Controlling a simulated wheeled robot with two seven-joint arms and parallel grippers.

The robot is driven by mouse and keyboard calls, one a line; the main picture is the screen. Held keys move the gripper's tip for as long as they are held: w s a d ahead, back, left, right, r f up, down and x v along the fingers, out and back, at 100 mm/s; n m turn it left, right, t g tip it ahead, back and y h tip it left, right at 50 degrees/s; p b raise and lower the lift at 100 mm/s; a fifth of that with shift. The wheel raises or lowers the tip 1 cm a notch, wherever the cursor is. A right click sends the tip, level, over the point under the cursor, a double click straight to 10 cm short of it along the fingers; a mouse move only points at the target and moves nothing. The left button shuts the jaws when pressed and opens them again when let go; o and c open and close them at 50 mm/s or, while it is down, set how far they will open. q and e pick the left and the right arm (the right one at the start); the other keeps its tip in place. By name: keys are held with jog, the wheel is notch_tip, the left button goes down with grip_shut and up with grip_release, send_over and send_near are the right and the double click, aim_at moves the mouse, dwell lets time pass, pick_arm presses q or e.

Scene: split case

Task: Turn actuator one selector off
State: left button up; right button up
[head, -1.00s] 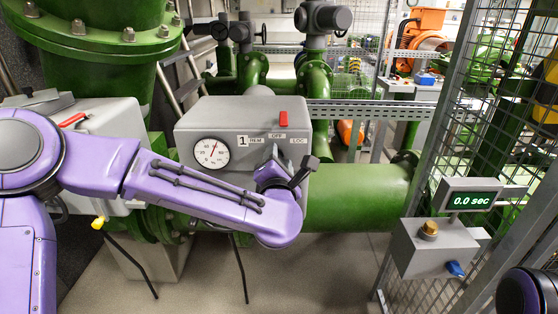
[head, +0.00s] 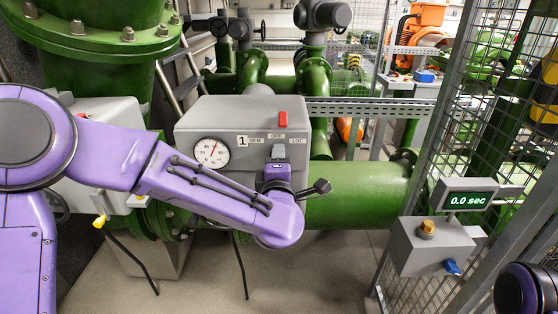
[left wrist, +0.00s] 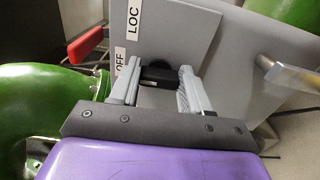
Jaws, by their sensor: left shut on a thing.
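The actuator one box (head: 188,128) is grey, with a round gauge, a "1" plate and REM, OFF and LOC labels. My left gripper (head: 278,152) is at its front face, just below the OFF label. In the left wrist view, my left gripper (left wrist: 158,88) has its two grey fingers on either side of the black selector knob (left wrist: 157,72) and is shut on it. The OFF and LOC labels show beside the knob. In the head view the fingers hide the knob, and I cannot tell its exact pointing. My right gripper is not in view.
A red lever (head: 283,119) stands on the box's top right; it also shows in the left wrist view (left wrist: 88,45). A green pipe (head: 355,195) runs behind.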

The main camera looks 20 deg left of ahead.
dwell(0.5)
pick_arm(q)
jog(key=o, duration=1.1)
jog(key=shift+c, duration=0.2)
jog(key=shift+s, duration=0.15)
jog(key=b+v, duration=0.3)
jog(key=v, duration=0.7)
jog(key=shift+s, duration=0.1)
